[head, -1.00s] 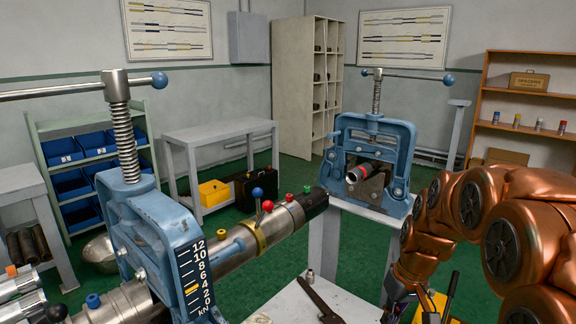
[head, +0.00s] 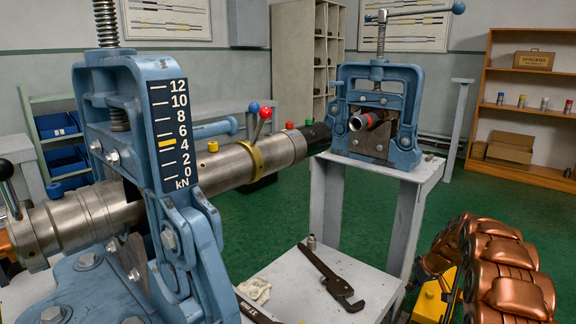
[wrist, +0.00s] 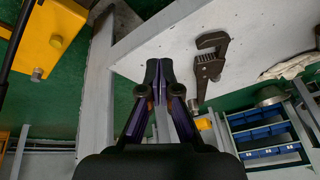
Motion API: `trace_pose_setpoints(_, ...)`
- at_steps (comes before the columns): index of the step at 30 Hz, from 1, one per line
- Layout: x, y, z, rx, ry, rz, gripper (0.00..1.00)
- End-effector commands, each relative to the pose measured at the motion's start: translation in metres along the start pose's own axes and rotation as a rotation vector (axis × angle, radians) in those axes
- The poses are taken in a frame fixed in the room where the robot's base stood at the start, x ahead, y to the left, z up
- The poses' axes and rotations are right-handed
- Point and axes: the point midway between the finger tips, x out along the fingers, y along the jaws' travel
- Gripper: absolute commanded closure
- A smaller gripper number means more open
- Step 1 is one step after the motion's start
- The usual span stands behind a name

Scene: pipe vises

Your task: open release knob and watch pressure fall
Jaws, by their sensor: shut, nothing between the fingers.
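A steel cylinder (head: 228,167) runs through the near blue vise (head: 125,75). It carries a yellow knob (head: 212,146), a blue-ball lever (head: 254,107), a red-ball lever (head: 265,113), a red knob (head: 289,125) and a green knob (head: 308,122). I cannot tell which is the release knob. The black kN scale (head: 167,112) on the vise has its yellow marker (head: 166,142) between 4 and 6, close to 4. My gripper (wrist: 158,68) is shut and empty in the wrist view, over the grey table's edge and away from the knobs.
A wrench (head: 332,277) lies on the low grey table (head: 300,300); it also shows in the wrist view (wrist: 209,66). A second blue vise (head: 402,85) holding a pipe stands behind. A yellow box (wrist: 45,40) is near my gripper. Green floor is free at mid-right.

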Motion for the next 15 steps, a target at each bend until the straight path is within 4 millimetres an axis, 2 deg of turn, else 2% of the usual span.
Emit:
trace_pose_setpoints(1,0.032,0.017,0.01,-0.002,0.01,0.003,1.0)
trace_pose_setpoints(6,0.1,0.067,0.026,-0.027,0.054,0.025,1.0)
trace_pose_setpoints(12,0.169,0.118,0.048,-0.056,0.101,0.06,1.0)
trace_pose_setpoints(15,0.193,0.137,0.057,-0.068,0.119,0.074,1.0)
